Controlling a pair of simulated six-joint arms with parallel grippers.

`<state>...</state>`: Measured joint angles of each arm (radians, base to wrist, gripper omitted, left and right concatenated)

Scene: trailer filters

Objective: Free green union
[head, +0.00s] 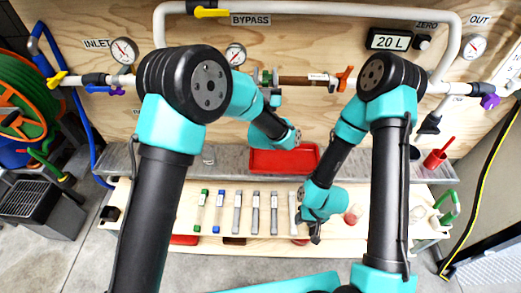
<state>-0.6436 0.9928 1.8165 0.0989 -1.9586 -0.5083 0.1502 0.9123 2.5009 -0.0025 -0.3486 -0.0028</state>
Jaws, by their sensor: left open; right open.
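The green union (265,77) is a small green fitting on the pipe run along the plywood panel, below the middle gauge. My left gripper (275,94) is at the pipe close to the union, just below and right of it. It is open; its fingers are small and partly hidden by my arm, so I cannot tell whether they touch the union. My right gripper (315,236) is open and points down over the front part of the bench, away from the pipe.
A red tray (262,161) lies on the grey ledge. An orange-handled valve (345,78) is right of the union. A red cup (436,159) stands at the right.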

